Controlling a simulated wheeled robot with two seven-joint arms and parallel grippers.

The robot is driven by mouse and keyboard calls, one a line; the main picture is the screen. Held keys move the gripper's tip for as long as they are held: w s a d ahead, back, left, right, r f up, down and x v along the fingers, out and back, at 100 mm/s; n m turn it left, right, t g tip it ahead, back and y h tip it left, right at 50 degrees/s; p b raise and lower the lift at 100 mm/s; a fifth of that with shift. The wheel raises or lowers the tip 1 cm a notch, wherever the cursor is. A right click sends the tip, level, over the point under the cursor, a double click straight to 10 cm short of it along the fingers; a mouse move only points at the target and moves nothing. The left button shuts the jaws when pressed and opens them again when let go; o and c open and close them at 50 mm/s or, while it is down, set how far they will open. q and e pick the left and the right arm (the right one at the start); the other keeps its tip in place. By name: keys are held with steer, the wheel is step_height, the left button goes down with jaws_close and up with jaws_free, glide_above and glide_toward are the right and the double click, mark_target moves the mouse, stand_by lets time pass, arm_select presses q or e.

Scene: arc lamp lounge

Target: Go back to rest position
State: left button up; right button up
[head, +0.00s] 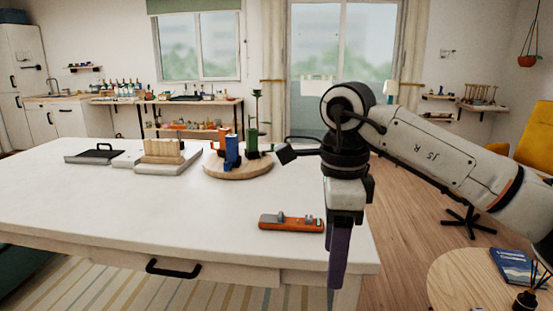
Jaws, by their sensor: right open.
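My right arm (440,150) comes in from the right. My right gripper (338,283) hangs with its dark purple fingers pointing down at the right front edge of the white table (120,205). It is open, seen nearly edge-on, and I see nothing between its fingers. Just left of it, an orange tool-like object (270,222) with grey parts on top lies on the table, apart from the fingers. My left gripper is not in view.
A round wooden board (240,176) holds blue, orange and green items. A slotted wooden block (163,150) and a dark tray (82,157) stand further left. The table's left front is clear. A round side table (455,280) with a blue book (517,266) is at lower right.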

steer(key=s+a+f+g+y, duration=0.2)
steer(key=s+a+f+y, duration=0.15)
steer(key=a, duration=0.35)
steer(key=s+a+f+g+y, duration=0.25)
steer(key=s+a+y, duration=0.2)
steer(key=a, duration=0.25)
steer(key=s+a+r+m+y, duration=0.3)
steer(key=a+r+m+y, duration=0.2)
steer(key=a+m+y, duration=0.45)
steer(key=w+d+f+m+t+y, duration=0.35)
steer(key=w+d+m+t, duration=0.35)
steer(key=m+t, duration=0.75)
steer(key=w+d+f+m+t+h, duration=0.2)
steer(key=d+f+m+t+h, duration=0.5)
steer(key=d+f+m+h, duration=0.6)
steer(key=s+d+f+m+g+h, duration=0.2)
steer(key=s+d+f+m+g, duration=0.1)
steer(key=s+f, duration=0.3)
steer(key=s+d+f+m+g+h, duration=0.1)
steer(key=s+d+f+m, duration=0.3)
steer(key=f, duration=0.7)
steer(key=s+d+f+m+g+h, duration=0.2)
steer(key=s+d+f+m+g, duration=0.2)
steer(key=s+f+m, duration=0.2)
steer(key=s+f, duration=0.2)
steer(key=s, duration=0.2)
steer(key=shift+s+f+m+g+h, duration=0.2)
steer(key=shift+f+m+g+h, duration=0.1)
steer(key=shift+f, duration=0.05)
